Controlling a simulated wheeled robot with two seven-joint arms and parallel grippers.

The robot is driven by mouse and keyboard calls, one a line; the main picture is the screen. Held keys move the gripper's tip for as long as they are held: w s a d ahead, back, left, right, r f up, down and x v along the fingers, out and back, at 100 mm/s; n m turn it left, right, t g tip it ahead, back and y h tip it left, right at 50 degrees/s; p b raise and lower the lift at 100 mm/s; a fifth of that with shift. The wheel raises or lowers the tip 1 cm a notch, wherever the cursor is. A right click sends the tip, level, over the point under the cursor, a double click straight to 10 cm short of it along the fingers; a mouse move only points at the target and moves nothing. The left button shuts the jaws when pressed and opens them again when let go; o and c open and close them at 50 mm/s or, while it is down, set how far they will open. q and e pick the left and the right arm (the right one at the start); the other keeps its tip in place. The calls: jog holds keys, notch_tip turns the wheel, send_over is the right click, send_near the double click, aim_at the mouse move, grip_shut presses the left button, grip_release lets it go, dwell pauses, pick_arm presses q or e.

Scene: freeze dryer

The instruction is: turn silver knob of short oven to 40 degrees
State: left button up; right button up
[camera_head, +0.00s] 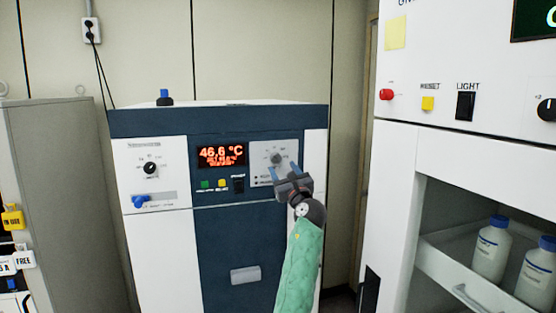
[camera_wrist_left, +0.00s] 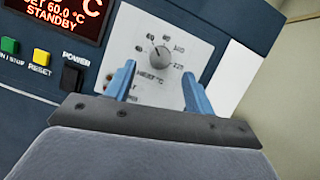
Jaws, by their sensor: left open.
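The short oven (camera_head: 160,240) is white and dark blue. Its silver knob (camera_head: 277,158) sits on a pale dial plate at the upper right of the panel, right of the red display (camera_head: 221,155). The head view display reads 46.6 °C. In the left wrist view the silver knob (camera_wrist_left: 162,53) shows with numbers around it, and the display (camera_wrist_left: 68,17) reads "SET 60.0 °C STANDBY". My left gripper (camera_head: 284,173) is open in front of the plate, its blue fingers (camera_wrist_left: 160,82) apart, just below the knob and not around it. My right gripper is not in view.
A black knob (camera_head: 150,168) and blue valve (camera_head: 141,201) are on the oven's left. Green and yellow buttons and a black power switch (camera_head: 238,185) sit under the display. A tall white unit (camera_head: 400,190) stands right, a grey cabinet (camera_head: 65,190) left.

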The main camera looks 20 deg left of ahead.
aim_at(277, 160)
pick_arm(q)
jog(key=p+x, duration=0.2)
jog(key=x, duration=0.2)
jog(key=shift+r, duration=0.25)
jog(key=shift+w+a, duration=0.45)
jog(key=shift+w, duration=0.05)
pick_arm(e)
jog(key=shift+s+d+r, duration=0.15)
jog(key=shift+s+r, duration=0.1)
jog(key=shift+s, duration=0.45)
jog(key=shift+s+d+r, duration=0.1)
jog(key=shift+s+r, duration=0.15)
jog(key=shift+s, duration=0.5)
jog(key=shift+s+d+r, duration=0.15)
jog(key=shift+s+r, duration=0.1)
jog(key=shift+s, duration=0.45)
pick_arm(q)
jog(key=shift+c, duration=0.2)
jog(key=c, duration=0.9)
jog(key=shift+c, duration=0.2)
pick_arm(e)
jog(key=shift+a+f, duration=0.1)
